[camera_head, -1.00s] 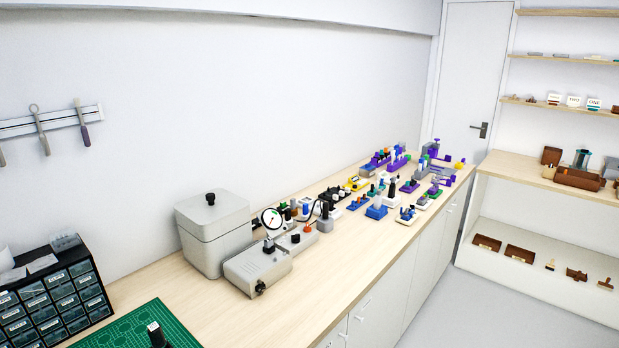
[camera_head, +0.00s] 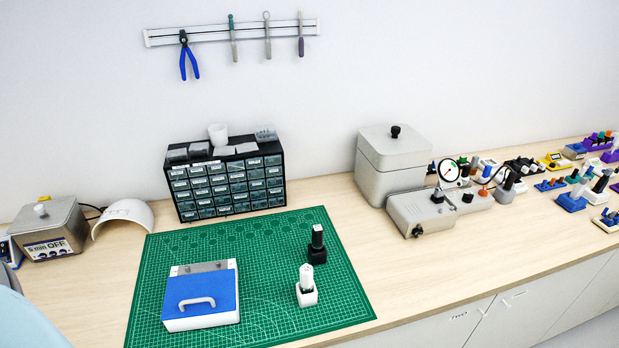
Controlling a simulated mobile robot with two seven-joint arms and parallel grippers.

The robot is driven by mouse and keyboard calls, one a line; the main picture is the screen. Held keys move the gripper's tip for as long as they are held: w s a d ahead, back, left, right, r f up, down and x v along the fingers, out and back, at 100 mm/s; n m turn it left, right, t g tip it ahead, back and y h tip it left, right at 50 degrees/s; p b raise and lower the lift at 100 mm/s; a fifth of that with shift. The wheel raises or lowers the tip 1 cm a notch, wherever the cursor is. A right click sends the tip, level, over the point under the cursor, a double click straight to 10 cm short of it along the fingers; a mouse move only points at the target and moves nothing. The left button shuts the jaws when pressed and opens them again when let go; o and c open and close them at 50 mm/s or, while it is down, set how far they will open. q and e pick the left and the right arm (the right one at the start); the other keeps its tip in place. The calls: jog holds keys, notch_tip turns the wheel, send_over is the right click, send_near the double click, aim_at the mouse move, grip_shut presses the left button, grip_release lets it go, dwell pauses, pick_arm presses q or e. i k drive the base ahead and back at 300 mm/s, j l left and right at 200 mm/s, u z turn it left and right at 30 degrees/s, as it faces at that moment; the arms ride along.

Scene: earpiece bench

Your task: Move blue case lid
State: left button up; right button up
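The blue case lid (camera_head: 187,295) lies flat and shut on a white case (camera_head: 203,322) on the green cutting mat. A light grey handle (camera_head: 197,303) stands on the lid toward its front edge. Metal hinges (camera_head: 203,268) run along the back edge. Neither gripper shows in the head view. A pale blue rounded shape at the lower left edge may be part of my own body; I cannot tell.
On the green mat (camera_head: 262,245), a black-based holder (camera_head: 317,244) and a white-based holder (camera_head: 306,287) stand right of the case. A drawer cabinet (camera_head: 228,185) is behind. A grey box (camera_head: 393,165) and a gauge machine stand to the right. Bare bench lies at the front right.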

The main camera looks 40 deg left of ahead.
aim_at(196, 295)
jog(key=u, duration=1.9)
